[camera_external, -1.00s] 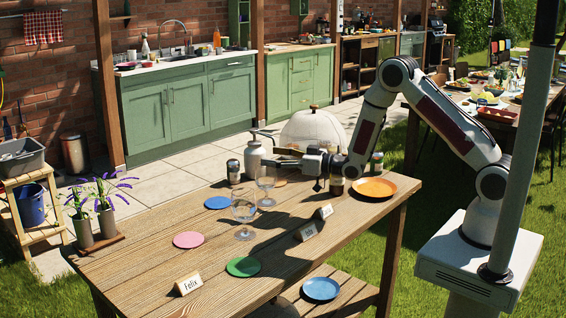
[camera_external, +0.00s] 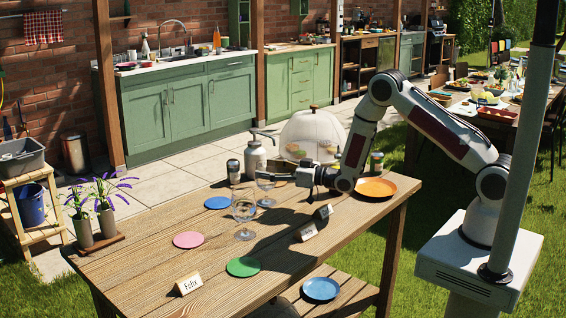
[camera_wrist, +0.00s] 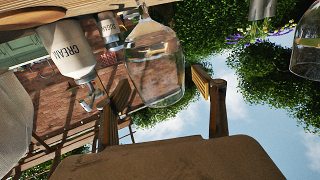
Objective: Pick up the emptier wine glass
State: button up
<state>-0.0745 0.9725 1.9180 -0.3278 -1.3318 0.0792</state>
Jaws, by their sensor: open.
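Two stemmed wine glasses stand upright on the wooden table (camera_external: 160,275). The front wine glass (camera_external: 243,208) holds clear liquid. The rear wine glass (camera_external: 265,183) stands behind it to the right, partly covered by my gripper (camera_external: 270,178); its level is hard to read there. In the wrist view, which is upside down, a large glass bowl (camera_wrist: 157,68) with some clear liquid lies between the two open fingers of my gripper (camera_wrist: 160,88), at about fingertip depth, with gaps at both sides. The other glass (camera_wrist: 307,50) is cut off at the right edge.
A clear dome (camera_external: 313,136) is further back. An orange plate (camera_external: 375,188) lies right. Coasters and name cards, including Felix (camera_external: 189,285), lie in front and left.

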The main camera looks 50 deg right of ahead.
jog(key=shift+w+a, duration=0.15)
jog(key=shift+w, duration=0.25)
jog(key=c, duration=1.8)
jog(key=shift+r, duration=5.05)
